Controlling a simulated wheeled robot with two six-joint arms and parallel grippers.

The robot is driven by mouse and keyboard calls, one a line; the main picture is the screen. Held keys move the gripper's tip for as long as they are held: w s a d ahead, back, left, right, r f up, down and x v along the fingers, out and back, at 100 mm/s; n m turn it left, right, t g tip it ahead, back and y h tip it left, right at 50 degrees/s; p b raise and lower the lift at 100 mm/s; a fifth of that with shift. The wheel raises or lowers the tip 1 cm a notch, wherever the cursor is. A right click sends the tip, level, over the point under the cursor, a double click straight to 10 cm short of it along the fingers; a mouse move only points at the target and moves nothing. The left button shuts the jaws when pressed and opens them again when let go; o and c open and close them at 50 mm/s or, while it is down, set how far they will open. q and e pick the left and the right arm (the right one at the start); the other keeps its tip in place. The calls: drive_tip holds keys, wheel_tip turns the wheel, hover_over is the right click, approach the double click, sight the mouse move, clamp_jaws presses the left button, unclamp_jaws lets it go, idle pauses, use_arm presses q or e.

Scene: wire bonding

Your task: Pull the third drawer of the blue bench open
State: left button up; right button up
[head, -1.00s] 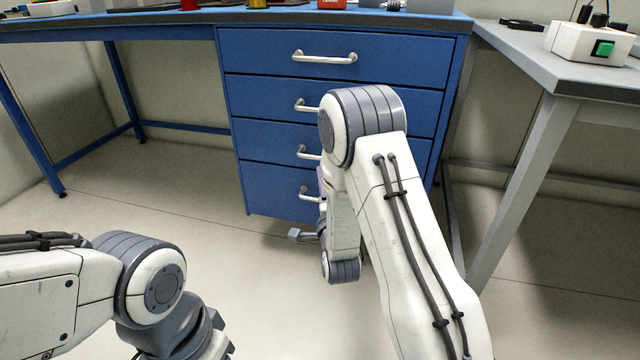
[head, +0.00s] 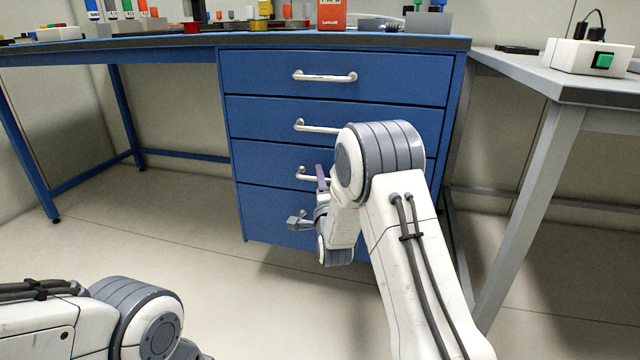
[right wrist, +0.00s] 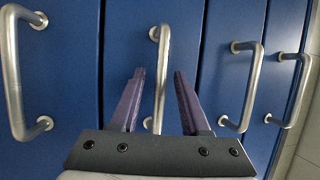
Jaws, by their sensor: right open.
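The blue bench's drawer unit (head: 345,78) faces me with four stacked drawers, all shut. The third drawer (head: 262,160) has a silver bar handle (head: 303,173), partly hidden behind my right gripper (head: 321,178). In the right wrist view, which is turned sideways, my right gripper (right wrist: 158,76) is open with two purple fingers. One handle (right wrist: 158,85), apparently the third drawer's, shows between the fingers. I cannot tell whether the fingertips reach around the bar. My left gripper is out of view; only part of its arm shows.
Other handles show on both sides of the fingers in the right wrist view, one at the left (right wrist: 12,75). Boxes and small parts lie on the benchtop. The floor before the drawers is clear.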

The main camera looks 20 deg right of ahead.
clamp_jaws()
idle(1.4)
